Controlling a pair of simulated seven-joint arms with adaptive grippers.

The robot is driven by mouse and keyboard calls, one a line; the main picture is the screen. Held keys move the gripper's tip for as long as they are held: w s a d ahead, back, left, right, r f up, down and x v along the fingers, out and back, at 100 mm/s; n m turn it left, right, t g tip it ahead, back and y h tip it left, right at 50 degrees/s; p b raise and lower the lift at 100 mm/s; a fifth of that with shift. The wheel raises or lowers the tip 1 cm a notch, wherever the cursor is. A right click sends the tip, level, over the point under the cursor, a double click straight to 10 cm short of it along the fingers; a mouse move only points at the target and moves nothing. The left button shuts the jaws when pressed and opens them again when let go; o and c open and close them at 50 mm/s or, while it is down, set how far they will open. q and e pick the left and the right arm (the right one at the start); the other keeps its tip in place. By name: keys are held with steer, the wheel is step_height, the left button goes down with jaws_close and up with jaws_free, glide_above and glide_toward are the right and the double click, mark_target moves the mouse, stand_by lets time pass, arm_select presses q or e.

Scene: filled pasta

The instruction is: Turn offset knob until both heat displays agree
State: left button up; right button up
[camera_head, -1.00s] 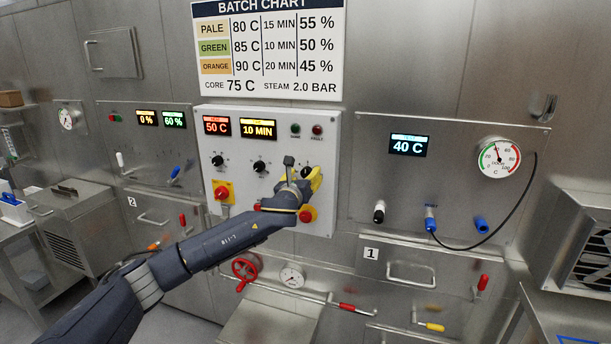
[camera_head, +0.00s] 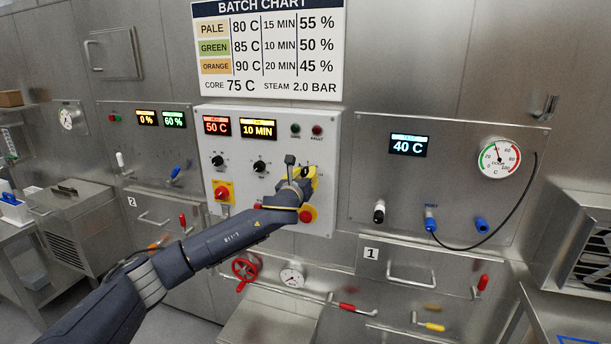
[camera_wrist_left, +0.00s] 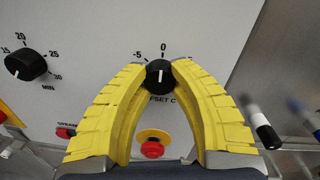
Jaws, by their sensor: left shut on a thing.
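The offset knob (camera_wrist_left: 160,75) is black, with a white line that stands about upright under the 0 mark in the left wrist view. My left gripper (camera_wrist_left: 160,81) has its yellow fingers closed around it, one on each side. In the head view the left gripper (camera_head: 308,174) is at the lower right of the white control panel and largely covers the knob. The blue-topped heat display (camera_head: 408,145) on the right steel panel reads 40 C. My right gripper is not in view.
A minutes knob (camera_wrist_left: 25,64) is left of the offset knob. A red button (camera_wrist_left: 152,149) on a yellow base sits just below it. A dial gauge (camera_head: 498,158) and a cable are on the right panel. A batch chart (camera_head: 268,50) hangs above.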

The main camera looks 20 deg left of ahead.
arm_select(q)
jaws_close()
steer(key=shift+n, duration=0.3)
steer(key=n, duration=0.3)
steer(key=shift+n, duration=0.4)
steer(key=n, duration=0.5)
steer(key=shift+r, duration=0.1)
steer(key=n, duration=0.5)
steer(key=shift+g+h, duration=0.3)
steer(key=shift+h, duration=0.1)
steer(key=shift+a+n+h, duration=0.1)
steer(key=shift+n+h, duration=0.2)
steer(key=shift+n, duration=2.1)
